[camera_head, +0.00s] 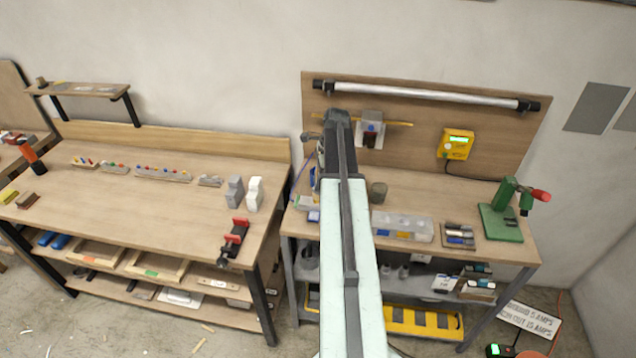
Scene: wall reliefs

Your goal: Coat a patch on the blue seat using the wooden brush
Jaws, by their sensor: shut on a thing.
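My arm reaches up the middle of the view over the right workbench. My gripper (321,152) is at its far end, near the bench's back left corner, mostly hidden by the arm. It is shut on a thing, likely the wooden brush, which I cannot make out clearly. A small blue part (313,180) shows just left of the arm below the gripper; I cannot tell whether it is the blue seat. Any contact between brush and seat is hidden, and no coated patch can be made out.
A wooden back panel (410,150) carries a yellow box (456,144) and a lamp tube. The left bench (140,205) has a red clamp (235,240) and clear space.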

